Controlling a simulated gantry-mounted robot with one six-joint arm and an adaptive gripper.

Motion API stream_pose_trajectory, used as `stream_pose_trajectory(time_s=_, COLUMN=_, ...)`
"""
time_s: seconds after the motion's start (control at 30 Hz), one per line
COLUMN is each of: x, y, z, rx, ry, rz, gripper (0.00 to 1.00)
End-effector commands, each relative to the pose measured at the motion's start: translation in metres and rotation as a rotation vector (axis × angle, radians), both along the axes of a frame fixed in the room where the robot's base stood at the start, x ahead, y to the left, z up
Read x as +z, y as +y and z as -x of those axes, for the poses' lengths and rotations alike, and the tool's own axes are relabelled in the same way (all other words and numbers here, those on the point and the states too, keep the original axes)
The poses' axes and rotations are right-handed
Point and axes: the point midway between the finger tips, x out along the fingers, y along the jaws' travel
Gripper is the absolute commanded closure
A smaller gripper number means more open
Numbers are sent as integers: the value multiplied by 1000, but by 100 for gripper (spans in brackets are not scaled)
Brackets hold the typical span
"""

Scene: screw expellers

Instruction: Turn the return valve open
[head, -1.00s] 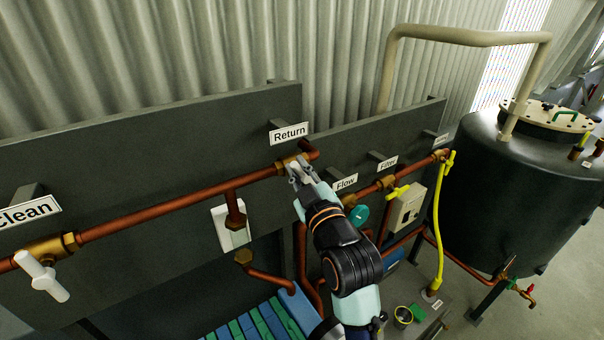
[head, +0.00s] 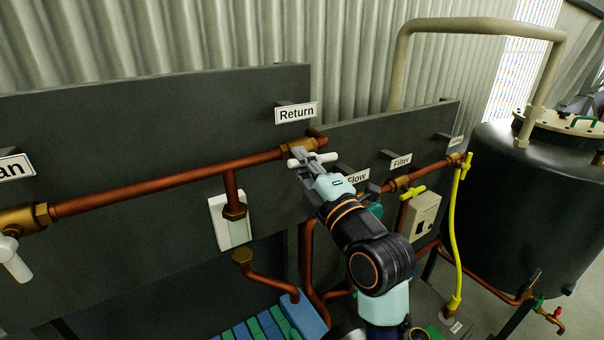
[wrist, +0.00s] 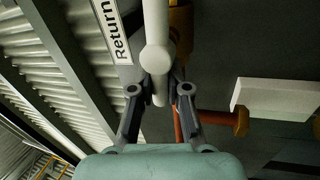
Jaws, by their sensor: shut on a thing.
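The return valve's white handle (head: 326,158) sits on a brass valve body (head: 303,146) below the sign reading "Return" (head: 296,113). In the head view the handle lies roughly level, with its ends showing on both sides of my gripper (head: 304,160). In the wrist view the white handle (wrist: 157,60) stands between the two fingers of my gripper (wrist: 158,90), which are shut on it. The sign (wrist: 110,25) is just left of it there. Part of the handle and of the valve body is hidden behind the fingers.
A copper pipe (head: 165,183) runs left to another white-handled valve (head: 14,258). A white plate (head: 229,222) is below the pipe. To the right are the "Flow" sign (head: 358,177), the "Filter" sign (head: 401,161), a yellow hose (head: 455,230) and a dark tank (head: 530,200).

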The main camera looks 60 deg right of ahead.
Motion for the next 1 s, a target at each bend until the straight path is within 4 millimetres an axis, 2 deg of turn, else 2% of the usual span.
stream_pose_trajectory(time_s=0.03, x=-5, y=0, z=0, rx=0, ry=11, rz=19, gripper=100)
stream_pose_trajectory(time_s=0.3, x=-4, y=0, z=0, rx=0, ry=53, rz=86, gripper=100)
stream_pose_trajectory(time_s=0.8, x=-4, y=0, z=0, rx=-1, ry=63, rz=98, gripper=100)
stream_pose_trajectory(time_s=0.83, x=-4, y=0, z=0, rx=-1, ry=63, rz=98, gripper=79)
stream_pose_trajectory(time_s=0.97, x=-4, y=0, z=0, rx=-1, ry=62, rz=98, gripper=58)
stream_pose_trajectory(time_s=1.0, x=-4, y=0, z=0, rx=-1, ry=62, rz=98, gripper=58)
